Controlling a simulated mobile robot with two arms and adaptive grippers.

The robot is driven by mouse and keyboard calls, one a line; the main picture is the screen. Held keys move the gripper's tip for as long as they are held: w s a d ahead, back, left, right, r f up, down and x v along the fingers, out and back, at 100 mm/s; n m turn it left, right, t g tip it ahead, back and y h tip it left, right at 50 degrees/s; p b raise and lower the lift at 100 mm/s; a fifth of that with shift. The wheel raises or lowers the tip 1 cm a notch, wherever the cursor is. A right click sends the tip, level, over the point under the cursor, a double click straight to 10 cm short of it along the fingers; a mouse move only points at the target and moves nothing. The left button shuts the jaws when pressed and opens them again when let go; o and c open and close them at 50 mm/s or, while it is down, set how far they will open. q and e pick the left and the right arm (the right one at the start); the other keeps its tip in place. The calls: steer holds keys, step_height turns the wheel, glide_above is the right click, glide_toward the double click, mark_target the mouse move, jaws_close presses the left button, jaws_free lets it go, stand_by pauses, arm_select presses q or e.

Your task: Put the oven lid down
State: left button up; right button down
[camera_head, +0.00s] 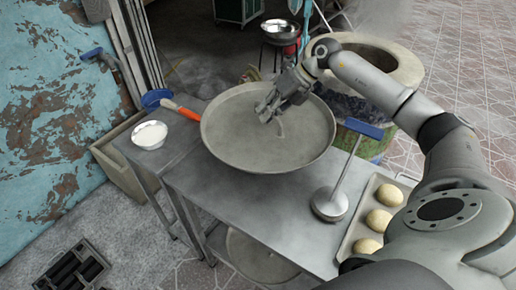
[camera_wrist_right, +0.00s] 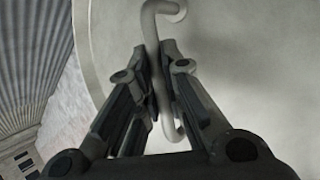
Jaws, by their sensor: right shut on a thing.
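The oven lid (camera_head: 235,150) is a large round grey metal disc with a raised rim, in the middle of the head view. It is over the metal table (camera_head: 225,195); whether it touches the table top I cannot tell. My right gripper (camera_head: 268,108) is shut on the lid's curved handle (camera_head: 281,127) near the lid's centre. In the right wrist view the handle (camera_wrist_right: 152,32) runs between the two fingers, with the lid's surface (camera_wrist_right: 245,60) behind it. My left gripper is not in view.
The barrel oven (camera_head: 400,68) stands open behind my right arm. A blue-handled press (camera_head: 330,203) and a tray of dough balls (camera_head: 345,250) are at the table's right. A white bowl (camera_head: 150,137) and an orange-handled tool (camera_head: 184,111) lie left.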

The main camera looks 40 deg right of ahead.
mark_target(261, 138)
steer(key=s+a+f, duration=0.1)
steer(key=a+f, duration=0.1)
steer(key=s+a+f+p, duration=0.1)
steer(key=a+f, duration=0.1)
steer(key=s+a+f, duration=0.1)
steer(key=a+f, duration=0.1)
steer(key=shift+p, duration=0.3)
steer(key=f, duration=0.2)
steer(key=f+p, duration=0.1)
steer(key=shift+s+a, duration=0.2)
steer(key=shift+a, duration=0.05)
steer(key=shift+d+f, duration=0.1)
steer(key=shift+f, duration=0.3)
steer(key=c, duration=1.6)
jaws_free()
steer(key=shift+o, duration=0.3)
steer(key=b+v, duration=0.2)
steer(key=v, duration=0.8)
steer(key=shift+s+d+r, duration=0.1)
steer(key=shift+d, duration=0.1)
steer(key=shift+v, duration=0.75)
steer(key=shift+a+r, duration=0.1)
steer(key=shift+r, duration=0.05)
